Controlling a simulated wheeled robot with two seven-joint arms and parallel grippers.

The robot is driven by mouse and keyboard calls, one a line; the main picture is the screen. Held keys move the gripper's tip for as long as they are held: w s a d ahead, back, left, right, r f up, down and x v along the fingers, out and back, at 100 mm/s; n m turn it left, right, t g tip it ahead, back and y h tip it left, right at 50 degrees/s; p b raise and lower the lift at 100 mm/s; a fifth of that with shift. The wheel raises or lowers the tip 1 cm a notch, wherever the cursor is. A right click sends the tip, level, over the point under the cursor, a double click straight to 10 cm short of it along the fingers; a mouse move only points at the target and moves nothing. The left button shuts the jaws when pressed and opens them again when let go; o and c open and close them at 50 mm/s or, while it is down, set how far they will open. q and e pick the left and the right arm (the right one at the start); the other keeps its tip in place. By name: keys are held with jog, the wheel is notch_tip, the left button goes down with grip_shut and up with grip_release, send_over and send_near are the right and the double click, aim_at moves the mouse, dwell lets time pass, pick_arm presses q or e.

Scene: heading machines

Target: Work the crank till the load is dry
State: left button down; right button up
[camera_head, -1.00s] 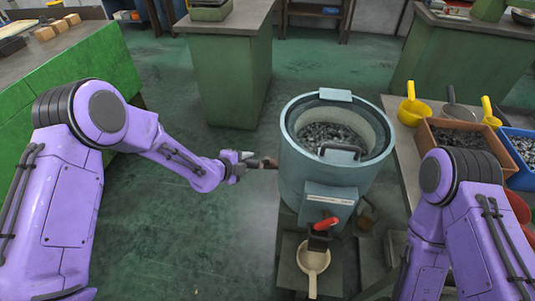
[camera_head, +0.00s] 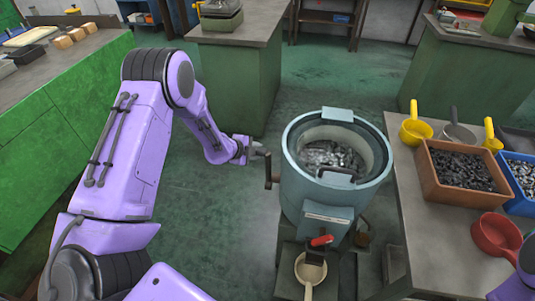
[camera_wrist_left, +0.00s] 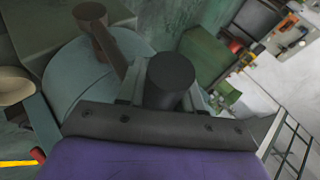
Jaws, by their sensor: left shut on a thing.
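The blue-grey drum (camera_head: 318,192) stands upright with its top open and a small bracket over the near rim. Its load (camera_head: 332,155) of small grey metal pieces lies inside, shiny and partly smeared-looking. The dark crank (camera_head: 268,171) sticks out from the drum's left side. My left gripper (camera_head: 257,152) is at the crank's outer end, shut on its handle. In the left wrist view the dark round crank handle (camera_wrist_left: 170,80) stands between the fingers, with the crank arm (camera_wrist_left: 120,58) behind it. My right gripper is out of view; only a bit of that arm shows at lower right.
A red-handled tap (camera_head: 321,240) is on the drum's front, above a beige pan (camera_head: 310,270). The right table (camera_head: 440,240) holds a brown bin (camera_head: 462,180), a blue bin (camera_head: 520,188), a red scoop (camera_head: 497,235) and yellow scoops. Floor left of the drum is clear.

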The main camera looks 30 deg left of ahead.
pick_arm(q)
jog(key=shift+w+a, duration=0.1)
jog(key=shift+w, duration=0.1)
dwell(0.3)
jog(key=c, duration=0.8)
grip_release()
jog(key=v, duration=1)
jog(key=shift+s+r+b, duration=0.15)
jog(key=shift+b, duration=0.2)
jog(key=shift+a, duration=0.1)
